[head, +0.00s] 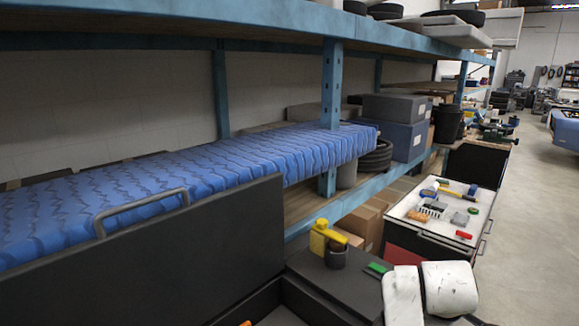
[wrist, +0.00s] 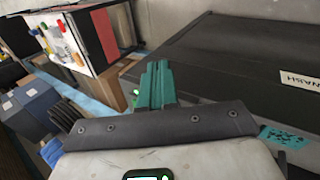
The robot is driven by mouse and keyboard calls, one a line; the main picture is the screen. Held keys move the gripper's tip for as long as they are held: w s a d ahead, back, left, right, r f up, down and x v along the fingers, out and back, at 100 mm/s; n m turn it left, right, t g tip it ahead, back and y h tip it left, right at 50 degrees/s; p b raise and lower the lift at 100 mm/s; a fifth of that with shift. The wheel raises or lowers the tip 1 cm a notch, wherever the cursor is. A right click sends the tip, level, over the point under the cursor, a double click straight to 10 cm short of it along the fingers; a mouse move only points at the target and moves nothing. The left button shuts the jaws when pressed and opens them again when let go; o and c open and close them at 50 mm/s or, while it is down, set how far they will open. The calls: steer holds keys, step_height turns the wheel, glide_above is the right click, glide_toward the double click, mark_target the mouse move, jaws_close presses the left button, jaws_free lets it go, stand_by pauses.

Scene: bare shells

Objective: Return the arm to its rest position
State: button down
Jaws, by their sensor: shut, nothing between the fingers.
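My gripper (wrist: 157,80) shows in the wrist view as two teal fingers pressed together, with nothing between them. The fingers point up the picture, in front of a large black box. In the head view, white rounded parts of my arm (head: 450,290) show at the bottom, right of the middle. The gripper's fingers cannot be made out in the head view.
A black panel with a handle (head: 225,240) and a dark surface with a yellow container (head: 320,238) stand close by. Beyond is a cabinet with tools (head: 487,205) on top. Blue shelving (head: 331,85) runs along the left. Open floor (head: 540,230) lies at right. A black box (wrist: 240,65) fills the wrist view's right.

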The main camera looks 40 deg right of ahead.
steer(key=s+a+f+m+y, duration=0.1)
steer(key=s+a+f+y, duration=0.1)
steer(key=a+f, duration=0.4)
steer(key=s+a+f+m+y, duration=0.1)
steer(key=a+f, duration=0.5)
steer(key=a, duration=0.6)
steer(key=s+a+f+m+y+b, duration=0.1)
steer(key=s+a+f+y, duration=0.1)
steer(key=a+f, duration=0.4)
steer(key=a+y, duration=0.1)
steer(key=a, duration=0.2)
steer(key=shift+s, duration=0.3)
